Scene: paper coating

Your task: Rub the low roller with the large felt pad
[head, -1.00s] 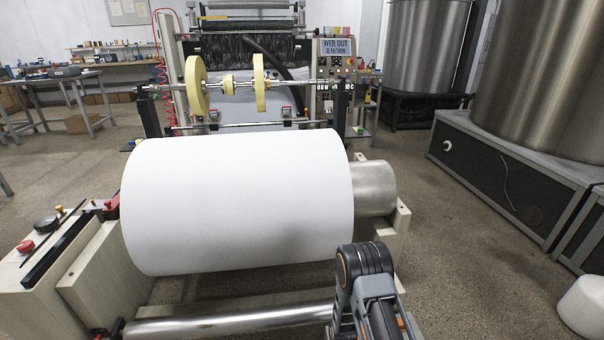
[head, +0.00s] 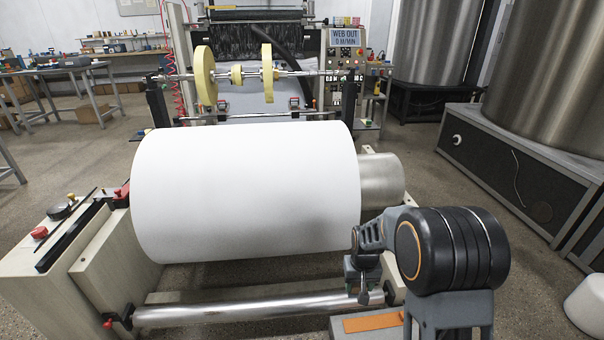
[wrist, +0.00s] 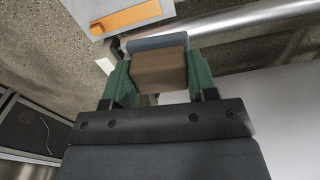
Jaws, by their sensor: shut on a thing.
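The low roller (head: 240,308) is a shiny metal bar below the big white paper roll (head: 245,190); it also shows at the top right of the wrist view (wrist: 265,25). My gripper (wrist: 160,78) has green fingers shut on a brown block with a grey-blue plate along its far side, the large felt pad (wrist: 158,70). In the head view my gripper (head: 362,278) is by the right end of the low roller, partly behind my arm. The pad is hard to make out there.
A grey box with an orange strip (head: 373,323) stands in front of the roller's right end. The machine's left side frame (head: 60,265) carries a red button and red clamps. A metal core (head: 382,178) sticks out of the paper roll.

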